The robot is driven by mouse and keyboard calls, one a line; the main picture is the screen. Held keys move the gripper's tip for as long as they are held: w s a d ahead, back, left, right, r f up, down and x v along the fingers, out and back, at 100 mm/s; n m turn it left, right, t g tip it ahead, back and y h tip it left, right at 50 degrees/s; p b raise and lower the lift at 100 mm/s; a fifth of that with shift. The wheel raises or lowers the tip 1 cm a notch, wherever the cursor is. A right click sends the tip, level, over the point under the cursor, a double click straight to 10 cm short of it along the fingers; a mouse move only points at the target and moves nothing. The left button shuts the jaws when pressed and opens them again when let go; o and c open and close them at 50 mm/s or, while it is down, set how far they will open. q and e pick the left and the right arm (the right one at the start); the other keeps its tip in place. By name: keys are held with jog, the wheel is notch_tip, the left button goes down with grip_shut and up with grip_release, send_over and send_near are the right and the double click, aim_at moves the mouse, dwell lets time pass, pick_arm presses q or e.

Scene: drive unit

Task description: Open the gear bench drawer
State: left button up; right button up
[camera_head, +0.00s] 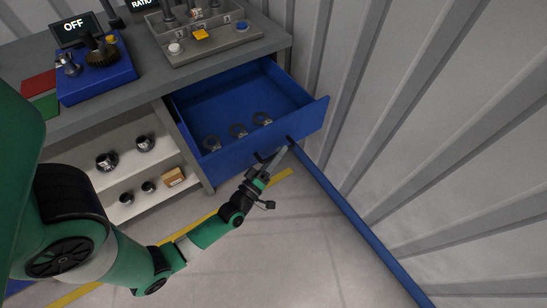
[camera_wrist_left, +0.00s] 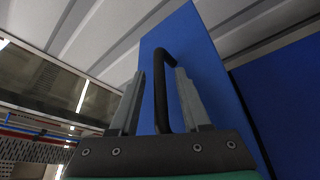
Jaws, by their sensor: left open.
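The blue gear bench drawer (camera_head: 318,116) is pulled out from under the bench top, and its inside shows in the head view. Three grey ring-shaped parts (camera_head: 238,131) lie in it. My left gripper (camera_head: 272,161) is at the outside of the drawer front. In the left wrist view the black bar handle (camera_wrist_left: 161,95) on the blue drawer front (camera_wrist_left: 195,50) stands between the two fingers of the left gripper (camera_wrist_left: 159,76). The fingers are apart, with gaps beside the bar. My right gripper is in neither view.
The grey bench top (camera_head: 190,83) carries a blue fixture (camera_head: 100,80), red and green pads and a button panel (camera_head: 215,45). White shelves (camera_head: 150,165) with metal parts are left of the drawer. A corrugated wall (camera_head: 400,110) with a blue floor rail is close on the right.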

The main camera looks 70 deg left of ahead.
pick_arm(q)
jog(key=p+v, duration=0.2)
jog(key=v, duration=0.9)
jog(key=shift+s+d, duration=0.15)
jog(key=shift+s, duration=0.05)
